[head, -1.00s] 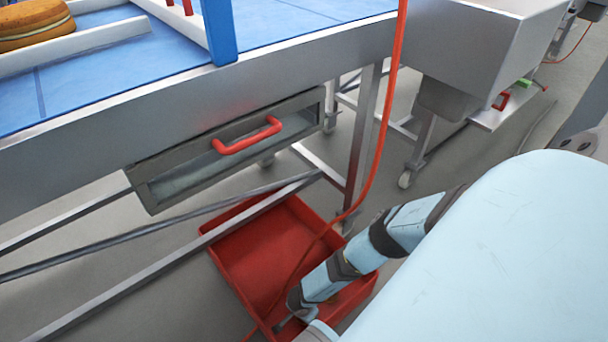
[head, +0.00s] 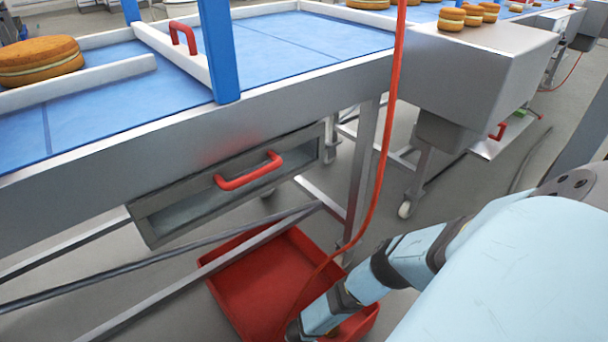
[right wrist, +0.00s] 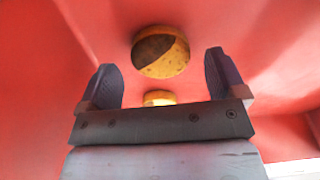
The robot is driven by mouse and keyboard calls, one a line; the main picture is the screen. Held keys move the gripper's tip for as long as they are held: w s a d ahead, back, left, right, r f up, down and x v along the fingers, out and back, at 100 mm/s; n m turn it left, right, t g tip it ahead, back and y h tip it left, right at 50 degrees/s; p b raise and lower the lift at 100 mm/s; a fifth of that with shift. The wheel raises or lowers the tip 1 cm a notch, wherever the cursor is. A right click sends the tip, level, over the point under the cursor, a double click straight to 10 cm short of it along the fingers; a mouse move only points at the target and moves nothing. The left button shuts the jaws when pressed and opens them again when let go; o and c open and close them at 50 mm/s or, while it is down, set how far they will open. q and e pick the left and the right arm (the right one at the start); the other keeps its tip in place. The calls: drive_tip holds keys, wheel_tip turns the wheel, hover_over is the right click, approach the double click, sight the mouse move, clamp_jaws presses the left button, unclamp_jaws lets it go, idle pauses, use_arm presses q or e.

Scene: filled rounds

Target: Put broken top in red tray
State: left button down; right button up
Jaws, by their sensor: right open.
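The red tray (head: 265,275) lies on the floor under the conveyor table, and its red inside fills most of the right wrist view (right wrist: 60,80). My right arm reaches down over the tray in the head view, where its gripper is cut off by the lower edge. In the right wrist view my right gripper (right wrist: 160,65) is open. A round golden-brown piece with a dark patch, seemingly the broken top (right wrist: 165,55), shows beyond and between the fingers, apart from both. A second small yellow piece (right wrist: 158,97) is partly hidden by the gripper's palm. My left gripper is out of view.
A filled round (head: 40,62) sits on the blue conveyor (head: 280,45) at left. A drawer with a red handle (head: 248,170) hangs under the table. A red hose (head: 388,150) runs down into the tray area. Table legs and bars stand beside the tray.

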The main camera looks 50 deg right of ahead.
drive_tip(key=r+p, duration=0.1)
drive_tip(key=r, duration=0.1)
drive_tip(key=r+p, duration=0.1)
drive_tip(key=r, duration=0.2)
drive_tip(key=shift+a, duration=0.2)
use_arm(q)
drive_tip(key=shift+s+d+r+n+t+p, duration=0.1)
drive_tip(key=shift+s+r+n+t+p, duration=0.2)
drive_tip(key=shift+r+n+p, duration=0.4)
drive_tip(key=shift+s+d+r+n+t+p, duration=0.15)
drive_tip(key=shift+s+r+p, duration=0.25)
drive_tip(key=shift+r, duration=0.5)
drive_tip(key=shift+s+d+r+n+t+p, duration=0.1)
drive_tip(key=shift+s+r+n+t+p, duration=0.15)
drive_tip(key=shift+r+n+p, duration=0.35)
use_arm(e)
drive_tip(key=shift+a+r, duration=0.2)
drive_tip(key=shift+r, duration=1.15)
drive_tip(key=shift+a+r, duration=0.2)
drive_tip(key=shift+r, duration=1.15)
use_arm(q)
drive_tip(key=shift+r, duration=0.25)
